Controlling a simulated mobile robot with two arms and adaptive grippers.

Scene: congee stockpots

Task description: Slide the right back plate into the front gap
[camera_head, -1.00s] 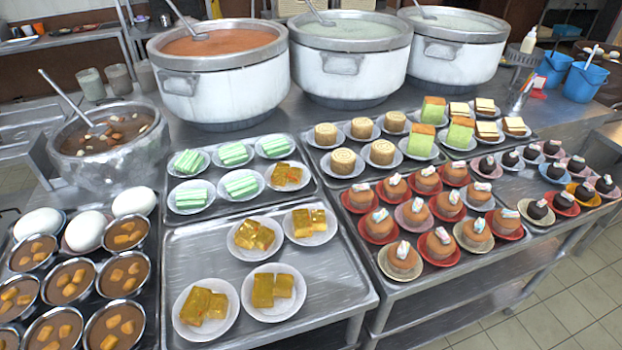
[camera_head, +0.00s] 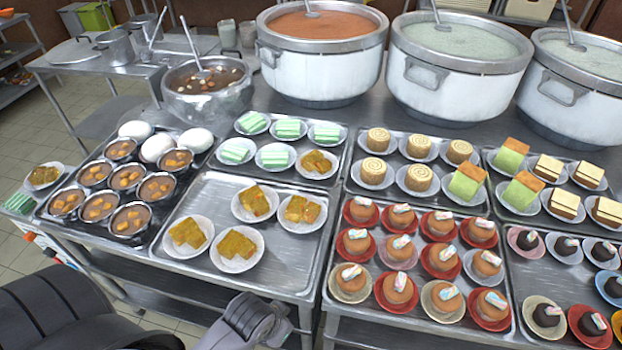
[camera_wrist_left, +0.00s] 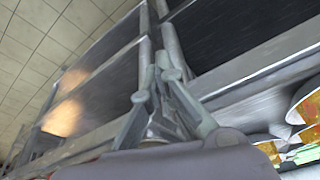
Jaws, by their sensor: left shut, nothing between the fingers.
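The front metal tray (camera_head: 290,275) carries white plates of yellow-brown cake pieces. The right back plate (camera_head: 301,214) stands near the tray's right side, with the left back plate (camera_head: 254,205) beside it. The left front plate (camera_head: 188,238) and the right front plate (camera_head: 236,250) stand nearer the front edge. Bare tray shows right of the right front plate. My left gripper (camera_head: 268,318) is low in front of the tray's front edge, apart from all plates. In the left wrist view the left gripper (camera_wrist_left: 162,72) is shut and empty. My right gripper is not in view.
Bowls on a dark tray (camera_head: 62,232) stand left. Red-plated buns (camera_head: 398,290) stand close on the right. Large pots (camera_head: 320,60) line the back. The wrist view shows the table frame and a lower shelf.

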